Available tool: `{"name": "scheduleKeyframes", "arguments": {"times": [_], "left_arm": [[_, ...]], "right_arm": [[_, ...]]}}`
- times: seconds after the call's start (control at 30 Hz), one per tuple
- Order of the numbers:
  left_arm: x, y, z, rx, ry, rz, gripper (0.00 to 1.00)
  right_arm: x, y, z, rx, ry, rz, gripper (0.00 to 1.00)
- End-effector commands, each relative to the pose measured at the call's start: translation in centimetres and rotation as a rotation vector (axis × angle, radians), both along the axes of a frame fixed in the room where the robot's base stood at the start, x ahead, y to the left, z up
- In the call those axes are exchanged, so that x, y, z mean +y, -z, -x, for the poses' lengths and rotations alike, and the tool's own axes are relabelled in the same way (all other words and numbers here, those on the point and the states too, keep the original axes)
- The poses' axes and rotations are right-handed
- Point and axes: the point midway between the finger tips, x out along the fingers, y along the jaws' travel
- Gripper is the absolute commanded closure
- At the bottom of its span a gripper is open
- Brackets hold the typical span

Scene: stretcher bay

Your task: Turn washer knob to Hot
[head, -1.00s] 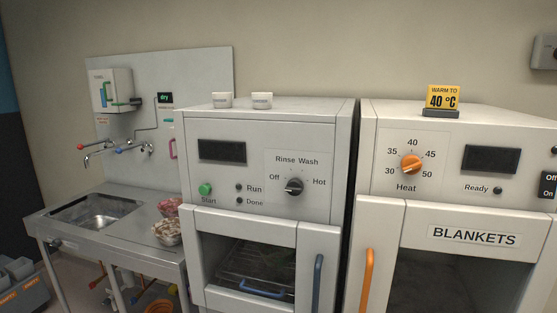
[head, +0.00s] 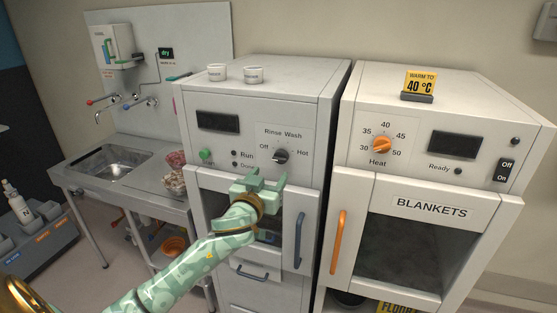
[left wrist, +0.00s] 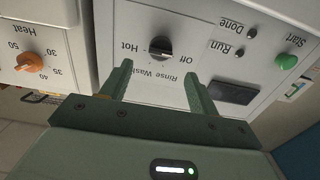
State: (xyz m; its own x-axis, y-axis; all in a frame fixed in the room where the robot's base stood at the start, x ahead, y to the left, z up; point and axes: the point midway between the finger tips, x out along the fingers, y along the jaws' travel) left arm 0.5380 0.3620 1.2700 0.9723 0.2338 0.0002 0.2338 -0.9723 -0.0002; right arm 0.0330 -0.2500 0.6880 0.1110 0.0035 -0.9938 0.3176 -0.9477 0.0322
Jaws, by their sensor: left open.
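The washer knob (head: 281,156) is a dark round dial on the white washer's front panel, with Off at its left, Rinse and Wash above and Hot at its right. In the left wrist view, which is upside down, the knob (left wrist: 160,47) shows just beyond and between my fingertips. I cannot tell surely which label its small pale mark points to. My left gripper (head: 265,178) is open and empty, just below and in front of the knob, apart from it. It also shows in the left wrist view (left wrist: 158,74). My right gripper is not in view.
The green Start button (head: 206,155) sits left of the knob. Two white cups (head: 235,74) stand on the washer. The blanket warmer with its orange Heat knob (head: 381,145) stands at the right. A blue door handle (head: 300,229) sticks out below the panel. A sink (head: 108,163) is at the left.

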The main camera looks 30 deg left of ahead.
Motion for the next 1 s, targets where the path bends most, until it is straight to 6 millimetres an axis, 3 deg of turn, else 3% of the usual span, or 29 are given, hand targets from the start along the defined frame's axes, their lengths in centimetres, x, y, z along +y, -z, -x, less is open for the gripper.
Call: {"name": "scheduleKeyframes", "arguments": {"times": [0.1,0.33,0.5,0.77,0.93,1.0], "left_arm": [[0.8,-0.2,-3.0,-0.001,-0.003,-0.003,0.39],[1.7,0.0,-6.9,0.0,-0.001,-0.002,0.39],[1.9,0.1,-8.0,0.002,-0.001,-0.001,0.39],[2.0,0.0,-8.1,0.001,0.0,-0.001,0.39],[2.0,0.0,-8.1,0.001,0.0,-0.001,0.84],[2.0,0.0,-8.1,0.001,0.0,-0.001,0.84]], "right_arm": [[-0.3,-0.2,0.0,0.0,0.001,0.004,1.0],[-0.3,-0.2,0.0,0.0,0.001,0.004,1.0],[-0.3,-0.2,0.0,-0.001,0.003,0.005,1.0],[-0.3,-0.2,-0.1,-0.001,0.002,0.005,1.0],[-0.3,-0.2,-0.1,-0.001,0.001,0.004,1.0],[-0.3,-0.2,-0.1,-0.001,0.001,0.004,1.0]]}}
